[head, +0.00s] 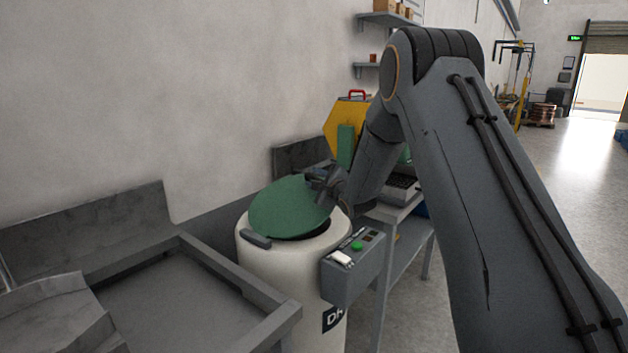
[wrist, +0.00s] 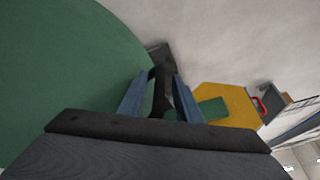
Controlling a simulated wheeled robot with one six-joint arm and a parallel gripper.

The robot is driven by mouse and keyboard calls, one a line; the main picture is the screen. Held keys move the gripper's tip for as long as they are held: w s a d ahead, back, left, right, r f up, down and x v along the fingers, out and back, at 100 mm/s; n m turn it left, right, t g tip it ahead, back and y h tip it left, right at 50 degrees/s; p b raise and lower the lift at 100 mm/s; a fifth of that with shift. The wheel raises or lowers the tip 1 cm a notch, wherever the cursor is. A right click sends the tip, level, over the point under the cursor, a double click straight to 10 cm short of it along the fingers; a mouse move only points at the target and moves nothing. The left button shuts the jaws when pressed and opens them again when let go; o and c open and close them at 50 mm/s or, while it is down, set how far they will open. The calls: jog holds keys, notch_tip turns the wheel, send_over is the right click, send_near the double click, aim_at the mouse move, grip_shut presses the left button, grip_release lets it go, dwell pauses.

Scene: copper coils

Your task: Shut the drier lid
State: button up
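The drier (head: 285,275) is a white drum with a dark opening at its top. Its round green lid (head: 285,210) is partly open, tilted above the rim, with a dark gap at the front right. In the wrist view the lid (wrist: 60,70) fills the left side. My gripper (head: 325,182) is at the lid's far right edge. In the wrist view its blue fingers (wrist: 160,85) are on either side of a dark handle (wrist: 160,77) at the lid's edge and appear closed on it. The exact contact is partly hidden.
A grey control box (head: 352,268) with a green button is on the drier's front right. A grey metal tray table (head: 190,285) stands to the left. A bench (head: 405,212) and a yellow panel (head: 345,115) are behind. Open floor lies to the right.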

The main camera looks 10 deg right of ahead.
jog(key=b+v, duration=0.1)
jog(key=v, duration=0.6)
jog(key=shift+s+d, duration=0.1)
jog(key=shift+s, duration=0.2)
